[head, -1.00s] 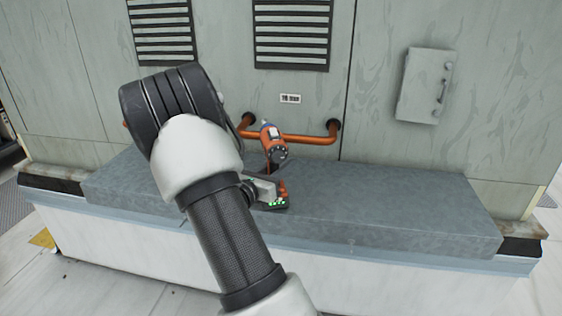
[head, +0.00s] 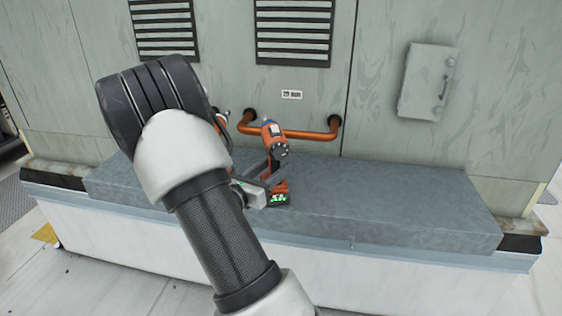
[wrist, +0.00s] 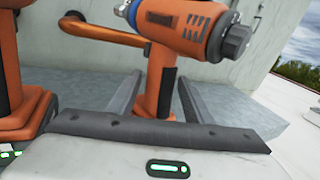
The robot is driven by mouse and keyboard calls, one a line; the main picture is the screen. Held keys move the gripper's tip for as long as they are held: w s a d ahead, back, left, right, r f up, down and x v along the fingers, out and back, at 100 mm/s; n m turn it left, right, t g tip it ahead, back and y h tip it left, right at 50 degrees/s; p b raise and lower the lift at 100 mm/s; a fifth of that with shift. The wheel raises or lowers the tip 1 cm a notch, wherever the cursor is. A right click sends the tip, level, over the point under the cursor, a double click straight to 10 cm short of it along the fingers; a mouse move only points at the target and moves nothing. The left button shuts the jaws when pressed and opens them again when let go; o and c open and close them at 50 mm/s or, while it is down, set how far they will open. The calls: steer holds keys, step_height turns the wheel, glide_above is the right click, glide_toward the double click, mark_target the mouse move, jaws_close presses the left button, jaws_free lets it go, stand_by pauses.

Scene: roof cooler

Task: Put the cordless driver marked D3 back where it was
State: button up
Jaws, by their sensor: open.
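An orange cordless driver (head: 273,138) with a grey-black nose stands upright on the grey ledge, in front of the orange pipe rail. Its base shows green lights. In the wrist view the orange driver (wrist: 185,28) has its handle between the two fingers of my gripper (wrist: 160,88). My gripper (head: 266,172) is open around the handle; whether a finger touches it I cannot tell. A second orange body (wrist: 18,80) is at the left edge of the wrist view, partly cut off. No D3 marking is legible.
The grey ledge (head: 390,205) is clear to the right. The orange pipe rail (head: 310,134) is fixed to the wall behind. A small label (head: 291,94), vents (head: 293,30) and a grey wall box (head: 428,80) are above. My arm hides the ledge's left part.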

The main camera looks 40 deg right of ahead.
steer(key=v, duration=0.7)
steer(key=s+a+r+m+g+y, duration=0.2)
steer(key=s+m+g+y, duration=0.15)
steer(key=s+m, duration=0.4)
steer(key=s+a+r+m+g+y, duration=0.2)
steer(key=s+m+g+y, duration=0.15)
steer(key=s+m, duration=0.35)
steer(key=s+a+r+m+t+y, duration=0.2)
steer(key=a+r+m+t+y, duration=0.1)
steer(key=a, duration=0.6)
steer(key=s+a+r+m+t+y, duration=0.3)
steer(key=a+m+t+y, duration=0.1)
steer(key=a+y, duration=0.3)
steer(key=shift+s+a+m, duration=0.2)
steer(key=shift+a+m, duration=0.55)
steer(key=shift+a, duration=0.4)
steer(key=c, duration=0.3)
steer(key=shift+d, duration=0.1)
steer(key=shift+c, duration=0.5)
